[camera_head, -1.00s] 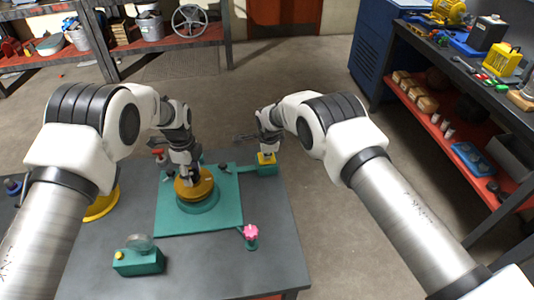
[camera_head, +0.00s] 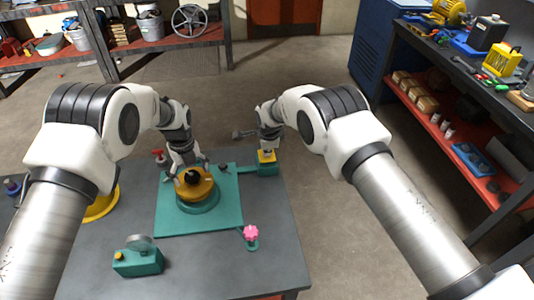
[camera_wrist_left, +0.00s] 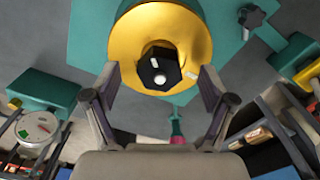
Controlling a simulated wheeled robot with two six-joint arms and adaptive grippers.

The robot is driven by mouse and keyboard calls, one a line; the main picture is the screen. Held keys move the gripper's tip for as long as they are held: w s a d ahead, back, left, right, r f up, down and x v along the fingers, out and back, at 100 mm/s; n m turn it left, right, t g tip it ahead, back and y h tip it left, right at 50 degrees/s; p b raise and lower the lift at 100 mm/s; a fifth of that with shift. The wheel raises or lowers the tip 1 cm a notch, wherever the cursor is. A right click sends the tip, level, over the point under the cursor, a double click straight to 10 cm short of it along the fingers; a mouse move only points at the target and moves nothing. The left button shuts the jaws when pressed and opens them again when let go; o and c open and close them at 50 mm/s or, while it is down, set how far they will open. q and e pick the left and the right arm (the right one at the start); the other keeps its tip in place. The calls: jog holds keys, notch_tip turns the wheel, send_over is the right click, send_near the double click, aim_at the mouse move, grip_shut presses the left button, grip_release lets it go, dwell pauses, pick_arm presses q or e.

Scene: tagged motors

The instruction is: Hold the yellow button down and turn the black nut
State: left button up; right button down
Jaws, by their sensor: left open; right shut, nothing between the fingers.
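The black nut (camera_head: 192,176) sits in the middle of a round orange-yellow housing (camera_head: 184,192) on a teal plate (camera_head: 225,212). In the left wrist view the nut (camera_wrist_left: 160,70) is dark and many-sided, with a pale mark on one side. My left gripper (camera_head: 186,168) is open over the housing, its fingers spread (camera_wrist_left: 158,84) on either side of the nut and apart from it. The yellow button (camera_head: 268,158) tops a small teal box (camera_head: 267,170) at the plate's far right. My shut right gripper (camera_head: 267,149) points down onto it; contact is hard to tell.
A pink knob (camera_head: 251,233) stands at the plate's front right corner. A teal box (camera_head: 140,263) with a gauge and another yellow button is on the front left table. A yellow ring (camera_head: 101,206) lies left.

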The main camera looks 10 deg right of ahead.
jog(key=shift+r, duration=3.25)
pick_arm(q)
jog(key=shift+r, duration=0.15)
pick_arm(e)
jog(key=shift+r, duration=0.1)
pick_arm(q)
notch_tip(320, 180, up, 8)
jog(key=p, duration=0.6)
pick_arm(e)
notch_tip(320, 180, up, 6)
